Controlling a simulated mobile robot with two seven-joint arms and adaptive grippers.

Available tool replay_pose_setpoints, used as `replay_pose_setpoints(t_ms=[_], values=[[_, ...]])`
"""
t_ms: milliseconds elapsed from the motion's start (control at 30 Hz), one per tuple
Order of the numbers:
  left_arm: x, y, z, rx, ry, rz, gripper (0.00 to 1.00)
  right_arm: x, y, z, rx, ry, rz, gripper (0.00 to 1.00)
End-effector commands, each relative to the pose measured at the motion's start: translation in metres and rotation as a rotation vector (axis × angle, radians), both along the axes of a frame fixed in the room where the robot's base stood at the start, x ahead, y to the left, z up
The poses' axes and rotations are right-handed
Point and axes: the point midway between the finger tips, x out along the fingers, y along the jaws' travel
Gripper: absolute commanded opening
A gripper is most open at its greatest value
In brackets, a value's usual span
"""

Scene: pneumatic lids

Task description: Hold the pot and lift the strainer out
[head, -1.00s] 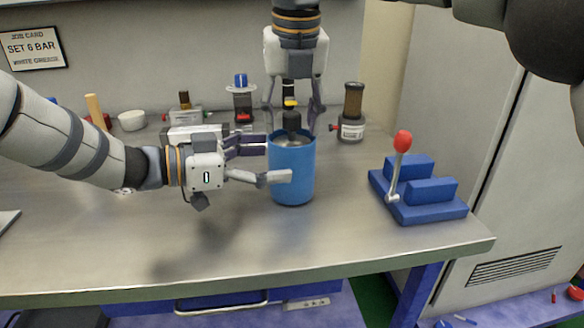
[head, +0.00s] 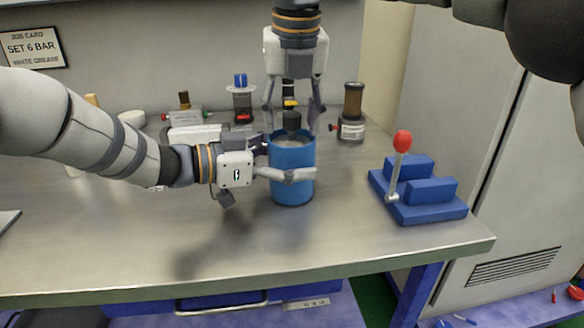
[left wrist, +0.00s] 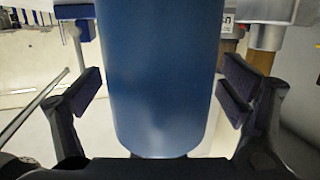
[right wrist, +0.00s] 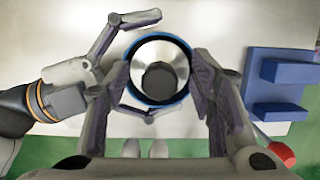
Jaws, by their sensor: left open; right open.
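The blue pot (head: 292,185) stands upright on the bench; it also shows in the left wrist view (left wrist: 158,80). The strainer, a metal piece with a black knob (head: 292,121), sits inside the pot; its metal top shows in the right wrist view (right wrist: 152,54). My left gripper (head: 292,172) is open, its fingers on either side of the pot wall. Gaps show between its pads and the pot in the left wrist view. My right gripper (head: 292,115) points down from above, open, its fingers on either side of the knob and pot top.
A blue fixture with a red-knobbed lever (head: 420,195) stands to the right. Several bottles and fittings, including a brown-topped cylinder (head: 352,112), stand at the back. The front of the metal bench (head: 370,240) is clear.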

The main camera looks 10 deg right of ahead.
Motion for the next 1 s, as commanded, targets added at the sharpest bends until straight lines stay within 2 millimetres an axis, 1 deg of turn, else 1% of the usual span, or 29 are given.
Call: replay_pose_setpoints(t_ms=[167,200,267,300,367,400,1000], values=[[-0.0002,-0.0002,0.0002,0.0,0.0,-0.001,0.9,-0.0001,0.0,0.0004,0.0,0.0,0.0,0.5],[-0.0002,-0.0001,0.0001,0.0,0.0,-0.001,0.85,-0.0001,0.0,0.0003,0.0,0.0,0.0,0.5],[-0.0001,0.0,0.0001,0.0,0.0,-0.001,0.72,-0.0001,0.0,0.0003,0.0,0.0,0.0,0.5],[-0.0001,0.0,0.0001,0.0,0.0,-0.001,0.63,-0.0001,0.0,0.0003,0.0,0.0,0.0,0.5],[-0.0001,0.0001,0.0,0.0,0.0,-0.001,0.49,-0.0001,0.0,0.0003,0.0,0.0,0.0,0.5],[-0.0001,0.0001,0.0,0.0,0.0,0.0,0.44,-0.0001,0.0,0.0003,0.0,0.0,0.0,0.5],[-0.0003,0.0002,-0.0047,0.002,0.003,-0.001,0.44,0.0004,0.0,-0.0018,0.0,0.002,0.0,0.5]])
